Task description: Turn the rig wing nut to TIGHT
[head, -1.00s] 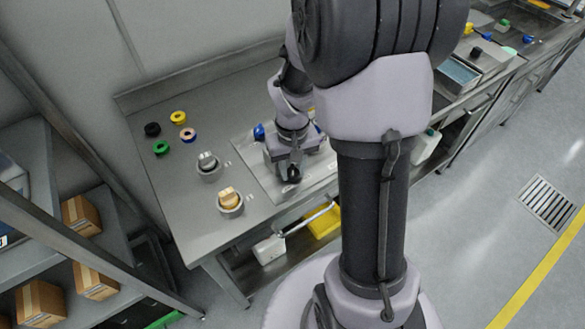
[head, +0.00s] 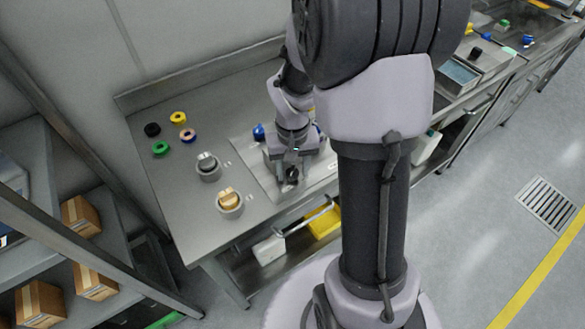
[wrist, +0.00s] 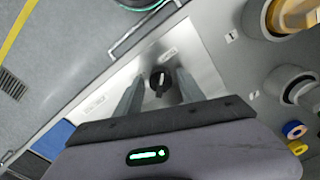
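A small black knob with a wing-like ridge (wrist: 160,82) stands on a bright metal plate (wrist: 205,65) in the wrist view. I take it as the rig wing nut. My gripper (wrist: 161,74) is open, with one finger on each side of the knob and visible gaps between. Small labels are printed on the plate near the knob, too small to read. In the head view my gripper (head: 290,168) is over the plate (head: 262,178), and the black knob (head: 292,175) shows just at its front.
Several coloured rings, including a green one (head: 161,148), lie farther back. A yellow bin (head: 324,222) is under the bench's front edge.

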